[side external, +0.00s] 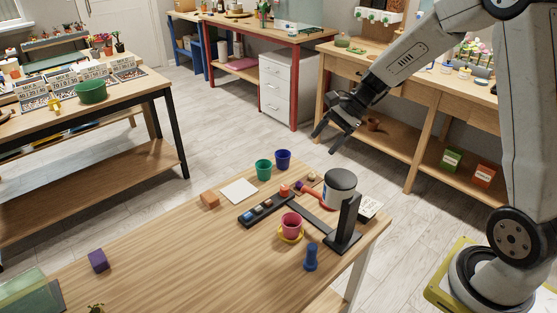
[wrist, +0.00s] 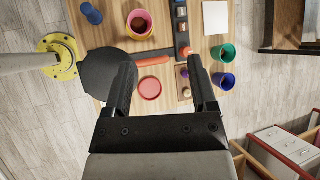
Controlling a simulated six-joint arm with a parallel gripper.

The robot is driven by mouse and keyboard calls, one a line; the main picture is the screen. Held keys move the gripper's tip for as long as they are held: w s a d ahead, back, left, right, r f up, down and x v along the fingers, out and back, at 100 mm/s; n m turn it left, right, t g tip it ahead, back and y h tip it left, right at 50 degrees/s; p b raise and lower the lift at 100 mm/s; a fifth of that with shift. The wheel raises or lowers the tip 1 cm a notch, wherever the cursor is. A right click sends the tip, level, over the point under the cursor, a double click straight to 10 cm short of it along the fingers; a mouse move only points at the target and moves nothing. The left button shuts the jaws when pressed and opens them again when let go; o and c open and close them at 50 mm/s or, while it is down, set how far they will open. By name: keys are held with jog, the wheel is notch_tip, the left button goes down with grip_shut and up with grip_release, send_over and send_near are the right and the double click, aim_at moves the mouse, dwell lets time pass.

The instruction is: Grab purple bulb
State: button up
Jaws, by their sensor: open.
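My gripper (side external: 328,143) is open and empty, in the air above and behind the far end of the table. In the wrist view its two fingers (wrist: 160,65) are spread apart over the table. A small dark purplish round thing, perhaps the purple bulb (wrist: 185,73), lies on a small wooden board near the right finger. It is too small to be sure. A black tray (wrist: 180,28) with several small pieces in compartments lies further up. In the side view the tray (side external: 246,221) sits mid-table, and its pieces are too small to identify.
A dark-lidded canister (side external: 340,189) and a black upright stand (side external: 347,222) crowd the table's right end. Green (side external: 264,170) and blue (side external: 283,159) cups stand at the far edge. A pink pot (side external: 291,224) is nearby. The table's left half is mostly clear.

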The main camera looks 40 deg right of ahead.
jog(key=w+d+m+t+y, duration=0.1)
jog(key=w+d+m+t, duration=0.25)
jog(key=d+m, duration=0.2)
jog(key=w+d+m+t+y, duration=0.25)
jog(key=w+d+m, duration=0.2)
jog(key=d, duration=0.25)
send_near(299, 184)
jog(key=shift+w+a+f+h, duration=0.15)
jog(key=shift+w+a+h, duration=0.15)
jog(key=shift+a+h, duration=0.05)
jog(key=shift+x, duration=1.3)
jog(key=shift+w, duration=0.15)
jog(key=shift+r+x, duration=0.1)
jog(key=shift+x, duration=1.15)
jog(key=shift+r+x, duration=0.15)
jog(key=shift+x, duration=1.1)
jog(key=shift+w, duration=0.15)
